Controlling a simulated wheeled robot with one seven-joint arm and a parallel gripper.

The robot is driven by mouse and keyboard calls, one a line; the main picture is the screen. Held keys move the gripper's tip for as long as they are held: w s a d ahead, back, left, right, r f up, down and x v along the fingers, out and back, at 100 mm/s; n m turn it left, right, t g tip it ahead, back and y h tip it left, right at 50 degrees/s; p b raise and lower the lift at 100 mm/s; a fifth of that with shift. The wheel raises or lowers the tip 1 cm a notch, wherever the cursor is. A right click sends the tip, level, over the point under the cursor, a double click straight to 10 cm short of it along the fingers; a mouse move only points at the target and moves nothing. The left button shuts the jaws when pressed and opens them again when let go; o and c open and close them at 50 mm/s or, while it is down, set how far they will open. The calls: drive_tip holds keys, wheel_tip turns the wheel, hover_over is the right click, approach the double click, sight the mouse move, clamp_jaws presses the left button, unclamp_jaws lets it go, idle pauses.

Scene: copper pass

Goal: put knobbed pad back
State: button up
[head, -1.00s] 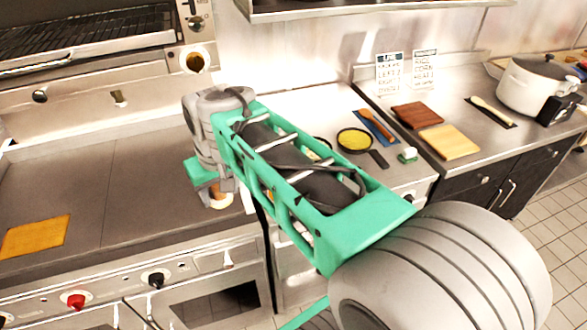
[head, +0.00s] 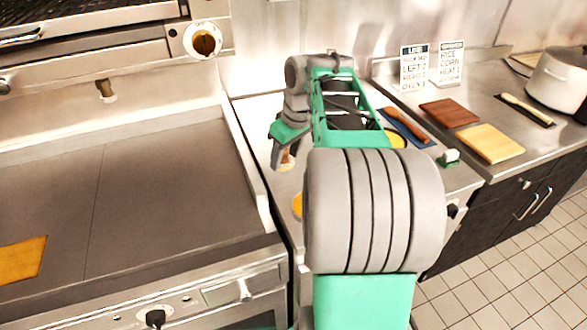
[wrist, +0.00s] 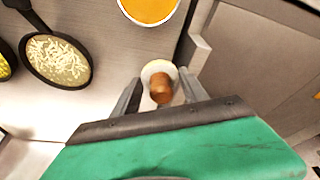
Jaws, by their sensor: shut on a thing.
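The knobbed pad shows in the wrist view as a brown wooden knob (wrist: 161,88) over a pale round disc (wrist: 158,68). My gripper (wrist: 160,92) is shut on it, with one finger on each side of the knob. In the head view my gripper (head: 284,155) points down over the pale counter just right of the griddle, and the brown knob (head: 286,158) shows at its fingertips. Most of the pad is hidden by the gripper there. I cannot tell how high the pad is above the counter.
A round dish of orange stuff (wrist: 150,6) lies close by. A black pan of white shreds (wrist: 57,60) lies left of it in the wrist view. The griddle (head: 170,180) has a raised right edge. A blue mat (head: 408,128), boards (head: 490,143) and signs (head: 414,68) are farther right.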

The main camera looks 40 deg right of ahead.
hover_over(292, 178)
drive_tip(key=s, duration=0.1)
wheel_tip(292, 178, down, 5)
drive_tip(key=shift+s+a+f, duration=0.1)
drive_tip(key=shift+f, duration=0.05)
wheel_tip(292, 178, down, 3)
drive_tip(key=shift+r+p, duration=0.1)
drive_tip(key=shift+p, duration=0.35)
drive_tip(key=shift+f, duration=0.45)
drive_tip(key=o, duration=1.3)
drive_tip(key=a+v, duration=0.1)
drive_tip(key=v, duration=1.1)
drive_tip(key=s+a+f+m, duration=0.1)
drive_tip(key=s+a+f, duration=0.15)
drive_tip(key=a, duration=0.75)
drive_tip(key=s+a+f, duration=0.1)
drive_tip(key=s+a, duration=0.2)
drive_tip(key=a, duration=0.7)
drive_tip(key=shift+m+h, duration=0.3)
drive_tip(key=shift+m, duration=0.2)
drive_tip(key=s+a+f, duration=0.2)
drive_tip(key=s+f, duration=0.1)
drive_tip(key=s+a+f, duration=0.1)
drive_tip(key=s, duration=0.1)
drive_tip(key=shift+s+a+f, duration=0.25)
drive_tip(key=shift+a, duration=0.1)
